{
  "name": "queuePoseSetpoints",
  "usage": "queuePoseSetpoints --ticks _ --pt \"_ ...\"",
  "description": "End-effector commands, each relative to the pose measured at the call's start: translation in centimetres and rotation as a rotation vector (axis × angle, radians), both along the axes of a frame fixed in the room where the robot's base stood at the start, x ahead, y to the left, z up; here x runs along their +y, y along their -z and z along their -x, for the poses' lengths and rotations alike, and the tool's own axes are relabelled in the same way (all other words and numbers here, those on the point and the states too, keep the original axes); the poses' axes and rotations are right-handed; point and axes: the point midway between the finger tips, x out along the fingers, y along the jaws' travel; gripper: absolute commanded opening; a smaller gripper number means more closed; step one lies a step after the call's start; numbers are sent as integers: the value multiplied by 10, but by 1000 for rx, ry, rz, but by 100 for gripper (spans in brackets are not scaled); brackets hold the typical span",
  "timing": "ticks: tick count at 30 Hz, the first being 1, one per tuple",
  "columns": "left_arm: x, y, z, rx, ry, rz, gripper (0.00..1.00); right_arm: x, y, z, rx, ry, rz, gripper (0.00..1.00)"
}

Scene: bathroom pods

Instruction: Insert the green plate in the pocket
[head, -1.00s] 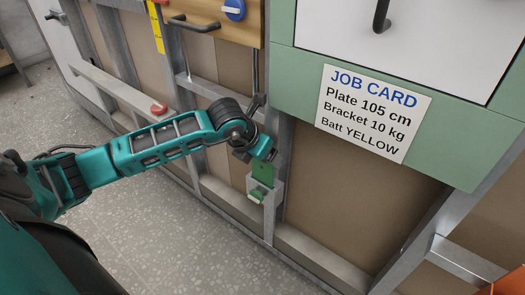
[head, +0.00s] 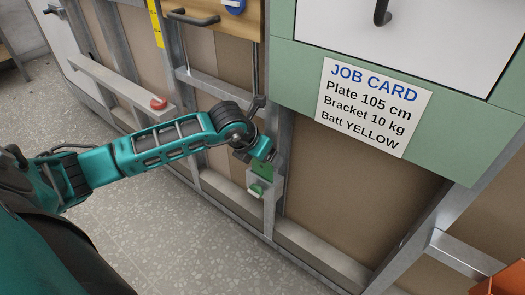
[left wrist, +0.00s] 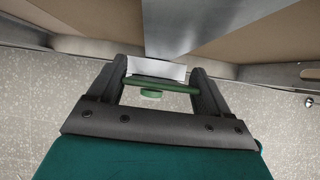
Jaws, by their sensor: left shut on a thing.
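The green plate (head: 263,171) is held upright in my left gripper (head: 266,161), which is shut on it. The plate stands at the small pale grey pocket (head: 270,184) on the metal stud, its lower part hidden by the pocket, so it appears at least partly in. I cannot tell how deep. In the left wrist view the plate (left wrist: 162,84) shows edge-on between the two fingers, against the pale pocket (left wrist: 158,70). A small green piece (head: 257,191) sits on the pocket's front. My right gripper is not in view.
A job card (head: 373,107) is on the green panel (head: 300,50) at upper right. A red knob (head: 158,103) sits on a ledge at left. Metal studs and brown boards surround the pocket. The floor (head: 165,235) in front is clear.

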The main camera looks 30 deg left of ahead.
Motion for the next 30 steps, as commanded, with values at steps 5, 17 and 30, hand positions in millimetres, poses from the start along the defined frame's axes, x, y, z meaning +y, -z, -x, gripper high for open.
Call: queuePoseSetpoints --ticks 5,17,30 --pt "0 2 -1 -3 0 0 42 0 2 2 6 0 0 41" --pt "0 3 0 -1 0 0 100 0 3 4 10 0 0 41" --pt "3 -47 30 0 2 -4 100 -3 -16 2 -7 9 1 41"
